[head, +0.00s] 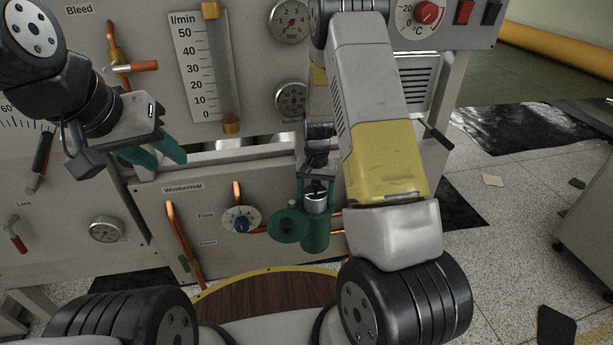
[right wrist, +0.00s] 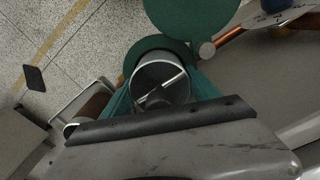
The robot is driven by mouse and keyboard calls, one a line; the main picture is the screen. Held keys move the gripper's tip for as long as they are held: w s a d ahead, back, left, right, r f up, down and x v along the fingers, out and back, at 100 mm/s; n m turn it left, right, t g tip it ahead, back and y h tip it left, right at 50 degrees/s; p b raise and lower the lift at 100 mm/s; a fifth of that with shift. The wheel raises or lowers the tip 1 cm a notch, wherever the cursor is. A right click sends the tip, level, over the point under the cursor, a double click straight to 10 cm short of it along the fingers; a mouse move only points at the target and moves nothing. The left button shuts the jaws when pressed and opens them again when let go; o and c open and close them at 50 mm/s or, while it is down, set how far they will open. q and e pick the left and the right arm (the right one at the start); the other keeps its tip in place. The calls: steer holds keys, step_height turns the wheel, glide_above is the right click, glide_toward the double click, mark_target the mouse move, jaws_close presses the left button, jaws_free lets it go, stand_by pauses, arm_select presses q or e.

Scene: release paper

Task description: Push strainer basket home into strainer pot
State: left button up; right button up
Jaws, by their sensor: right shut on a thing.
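The strainer pot (head: 316,236) is a green upright cylinder on the front of the panel. The strainer basket (head: 316,205) is a grey metal cylinder with a bar across its open top, and its upper part stands above the pot's mouth. In the right wrist view the basket (right wrist: 158,75) sits over the green pot rim (right wrist: 136,52); its lower end is hidden. My right gripper (head: 316,187) is above the pot, its green fingers shut on the basket. My left gripper (head: 160,156) is open and empty, up at the left before the panel.
A round green lid (head: 287,226) is swung out left of the pot; it shows in the right wrist view (right wrist: 190,12). Copper pipes (head: 183,240) and a blue-knobbed flow dial (head: 241,221) are close by on the left. A round wooden top (head: 265,295) lies below.

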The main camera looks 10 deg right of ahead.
steer(key=shift+f, duration=0.65)
steer(key=o, duration=1.7)
steer(key=shift+r, duration=3.85)
